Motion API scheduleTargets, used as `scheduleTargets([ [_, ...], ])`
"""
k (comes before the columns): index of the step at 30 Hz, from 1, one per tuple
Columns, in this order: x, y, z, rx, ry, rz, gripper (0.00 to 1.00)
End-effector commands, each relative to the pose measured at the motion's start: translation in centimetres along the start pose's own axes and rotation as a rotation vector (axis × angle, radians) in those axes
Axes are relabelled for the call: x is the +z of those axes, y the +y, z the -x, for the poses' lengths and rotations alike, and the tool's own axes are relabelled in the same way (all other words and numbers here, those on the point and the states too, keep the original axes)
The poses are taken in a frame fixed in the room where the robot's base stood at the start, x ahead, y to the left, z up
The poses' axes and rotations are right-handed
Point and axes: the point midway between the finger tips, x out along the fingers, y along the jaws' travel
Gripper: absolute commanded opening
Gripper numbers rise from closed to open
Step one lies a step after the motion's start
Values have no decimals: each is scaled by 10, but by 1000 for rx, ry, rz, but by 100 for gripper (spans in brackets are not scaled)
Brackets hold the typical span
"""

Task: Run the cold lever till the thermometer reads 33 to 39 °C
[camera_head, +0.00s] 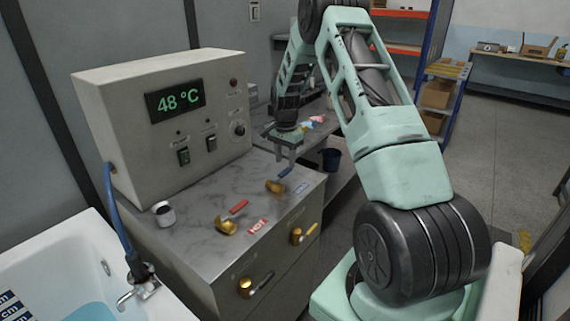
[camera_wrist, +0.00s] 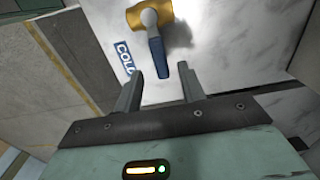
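The thermometer display (camera_head: 175,101) on the beige box reads 48 °C in green. The cold lever (camera_head: 278,184) has a brass body and a blue handle, and sits on the marble counter top near its right end. In the wrist view the blue handle (camera_wrist: 156,60) points toward my gripper (camera_wrist: 160,84), beside a blue COLD label (camera_wrist: 123,57). My gripper is open and empty, its two fingers apart, with the handle's end just beyond and between the fingertips. The hot lever (camera_head: 230,219) has a red handle and lies left of the cold one, by a red HOT label (camera_head: 258,226).
A white tub (camera_head: 60,255) with bluish water and a spout (camera_head: 138,292) stands at the lower left. A small white cup (camera_head: 164,214) stands on the counter (camera_head: 205,190). Drawers with brass pulls (camera_head: 245,287) are below. A dark blue bucket (camera_head: 331,159) is behind.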

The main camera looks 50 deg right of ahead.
Motion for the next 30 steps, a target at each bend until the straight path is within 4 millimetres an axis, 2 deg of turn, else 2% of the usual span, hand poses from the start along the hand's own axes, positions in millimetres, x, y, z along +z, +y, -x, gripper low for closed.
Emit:
scheduleTargets([
  [6,0,0,-27,1,-1,0,40],
  [12,0,0,-36,0,0,1,40],
  [18,0,0,-36,-1,0,1,40],
  [19,0,0,-36,-1,0,1,37],
  [23,0,0,-36,-1,0,1,1],
  [30,0,0,-36,0,0,-5,0],
])
